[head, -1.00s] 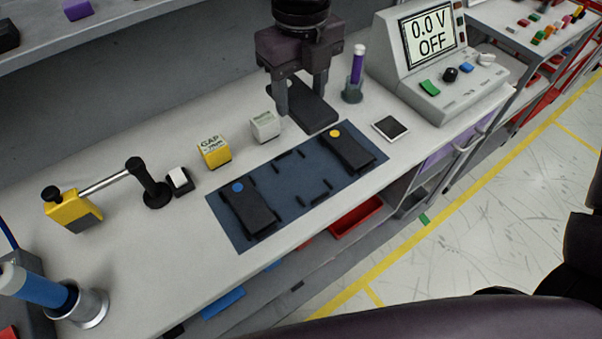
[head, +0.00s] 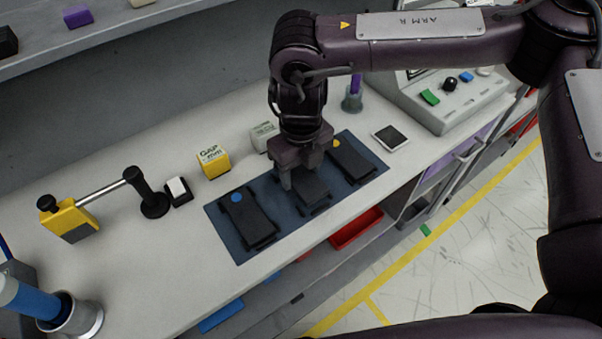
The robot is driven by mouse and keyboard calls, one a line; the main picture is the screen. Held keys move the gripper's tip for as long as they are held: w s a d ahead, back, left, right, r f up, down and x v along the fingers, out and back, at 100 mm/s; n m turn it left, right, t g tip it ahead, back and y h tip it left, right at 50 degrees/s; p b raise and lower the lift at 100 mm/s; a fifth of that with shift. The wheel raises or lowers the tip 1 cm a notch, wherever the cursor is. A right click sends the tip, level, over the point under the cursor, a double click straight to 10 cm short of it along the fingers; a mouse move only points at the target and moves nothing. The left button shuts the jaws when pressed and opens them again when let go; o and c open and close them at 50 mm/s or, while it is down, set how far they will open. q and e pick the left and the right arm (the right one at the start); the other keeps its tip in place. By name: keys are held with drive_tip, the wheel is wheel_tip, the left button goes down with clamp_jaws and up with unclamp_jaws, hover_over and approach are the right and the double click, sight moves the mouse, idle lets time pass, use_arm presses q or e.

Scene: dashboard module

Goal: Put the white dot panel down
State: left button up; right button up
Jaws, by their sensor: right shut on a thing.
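My right gripper (head: 304,172) is shut on a dark panel (head: 314,194), the white dot panel. It holds this panel at the middle of the dark blue mat (head: 222,228). The white dot does not show; the gripper covers the panel's far end. The panel lies between the blue dot panel (head: 251,223) on its left and the yellow dot panel (head: 354,164) on its right. I cannot tell whether its underside touches the mat. My left gripper is not in view.
The yellow GAP block (head: 213,162) and a pale block (head: 262,136) stand behind the mat. A small dark square with a pale border (head: 390,137) lies to its right. The bench's front edge runs close to the mat, with a red bin (head: 357,229) below.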

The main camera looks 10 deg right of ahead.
drive_tip(key=shift+f, duration=1.05)
drive_tip(key=shift+f, duration=0.2)
drive_tip(key=o, duration=1)
